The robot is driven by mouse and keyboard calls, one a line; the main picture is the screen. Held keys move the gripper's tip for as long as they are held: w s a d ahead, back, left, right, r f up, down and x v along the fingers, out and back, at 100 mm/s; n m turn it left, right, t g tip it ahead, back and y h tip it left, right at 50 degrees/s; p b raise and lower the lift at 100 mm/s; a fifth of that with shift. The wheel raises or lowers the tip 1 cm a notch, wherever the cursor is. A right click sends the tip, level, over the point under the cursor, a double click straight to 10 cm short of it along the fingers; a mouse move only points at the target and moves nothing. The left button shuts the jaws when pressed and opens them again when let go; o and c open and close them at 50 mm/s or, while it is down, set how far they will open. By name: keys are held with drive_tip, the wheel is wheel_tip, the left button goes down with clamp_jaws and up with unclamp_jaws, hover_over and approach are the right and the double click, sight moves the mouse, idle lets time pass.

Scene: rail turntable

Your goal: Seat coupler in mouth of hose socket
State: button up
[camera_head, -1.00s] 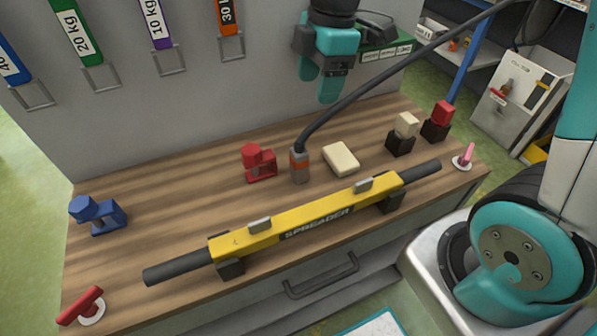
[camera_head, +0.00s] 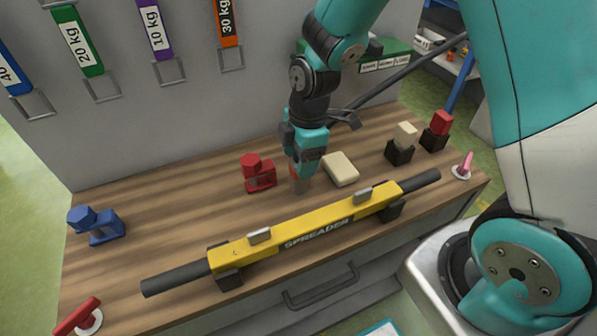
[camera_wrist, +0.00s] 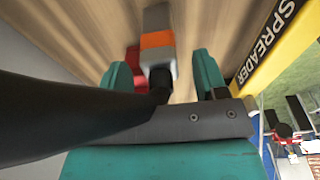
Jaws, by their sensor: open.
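The coupler (camera_head: 299,186) is a grey block with an orange band at the end of a black hose. It stands upright on the wooden bench, behind the yellow spreader bar. My gripper (camera_head: 303,168) points down right over it and hides its upper part. In the wrist view my gripper (camera_wrist: 161,66) is open, with one teal finger on each side of the hose end. The coupler (camera_wrist: 157,48) shows between and beyond the fingertips, not clasped. The hose (camera_head: 385,85) runs up to the right behind my arm. I cannot make out the hose socket in these views.
The yellow spreader bar (camera_head: 320,223) lies close in front. A red clamp-like piece (camera_head: 258,174) stands just left of the coupler, and a cream block (camera_head: 341,169) just right. Black stands (camera_head: 399,153) hold blocks farther right.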

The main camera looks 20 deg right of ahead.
drive_tip(key=shift+a+f, duration=0.1)
drive_tip(key=shift+f, duration=0.75)
drive_tip(key=c, duration=1.2)
drive_tip(key=shift+r, duration=0.1)
